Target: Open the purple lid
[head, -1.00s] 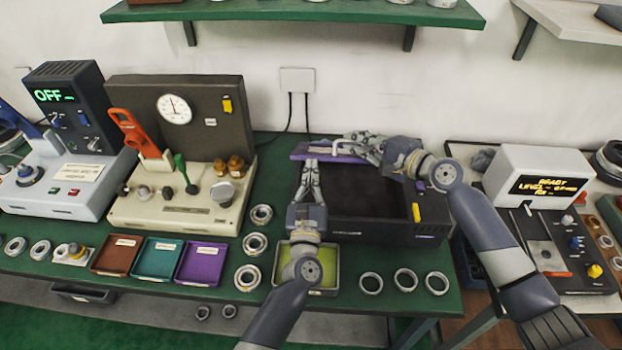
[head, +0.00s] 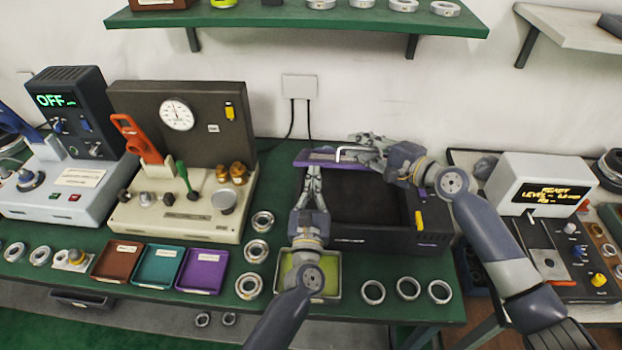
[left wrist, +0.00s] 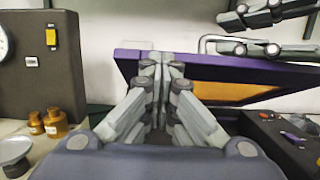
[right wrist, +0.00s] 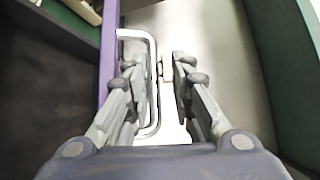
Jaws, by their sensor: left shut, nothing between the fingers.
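The purple lid (head: 318,156) stands raised along the back edge of the dark box (head: 375,238), whose inside is exposed. In the left wrist view, the lid's purple edge (left wrist: 240,64) runs above an orange-brown panel. My left gripper (head: 313,170) is shut and empty, with its fingertips close in front of the lid; contact is unclear. My right gripper (head: 360,143) is behind the lid at its metal handle (head: 342,151). In the right wrist view, its fingers (right wrist: 155,70) are apart, with the handle bar between them and a gap on the right.
A green-yellow tray (head: 330,284) sits under my left arm. Bearing rings (head: 407,288) lie along the bench front. A gauge machine (head: 180,160) stands left of the box. A green shelf (head: 300,20) hangs above.

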